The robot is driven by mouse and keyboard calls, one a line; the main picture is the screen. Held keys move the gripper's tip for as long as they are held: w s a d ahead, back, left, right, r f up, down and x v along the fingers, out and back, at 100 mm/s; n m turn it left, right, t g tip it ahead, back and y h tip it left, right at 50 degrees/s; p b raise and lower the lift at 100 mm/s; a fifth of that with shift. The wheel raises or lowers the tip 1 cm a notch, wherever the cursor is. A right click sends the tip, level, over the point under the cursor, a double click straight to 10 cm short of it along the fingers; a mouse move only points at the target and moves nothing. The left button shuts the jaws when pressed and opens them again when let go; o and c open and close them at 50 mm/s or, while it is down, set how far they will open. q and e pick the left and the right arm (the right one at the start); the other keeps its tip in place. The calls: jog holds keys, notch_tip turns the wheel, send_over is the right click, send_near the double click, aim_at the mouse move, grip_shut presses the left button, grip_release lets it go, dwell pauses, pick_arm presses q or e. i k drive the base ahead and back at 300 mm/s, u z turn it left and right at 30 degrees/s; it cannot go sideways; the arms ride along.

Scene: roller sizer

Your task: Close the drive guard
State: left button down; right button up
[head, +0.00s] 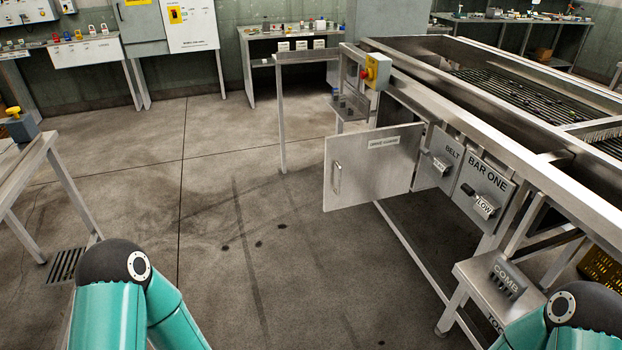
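The drive guard (372,167) is a flat grey metal door on the near side of the roller sizer (432,108). It stands swung open, sticking out to the left over the floor. Its hinge side is at the right, near the BELT panel (440,160), and a label sits near its top edge. Its bar handle (337,178) is at the left edge of the door face. Neither of my grippers shows. Only teal arm parts with dark joints show at the bottom left and bottom right, apart from the guard.
A BAR ONE panel (480,190) with a tagged handle is right of the guard. A yellow box with a red button (374,72) stands above it. A COMB stand (490,283) is at lower right, a bench (22,165) at left. The floor (230,215) left of the guard is clear.

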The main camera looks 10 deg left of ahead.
aim_at(360, 167)
jog(key=z, duration=0.15)
jog(key=i, duration=1)
jog(key=z, duration=0.7)
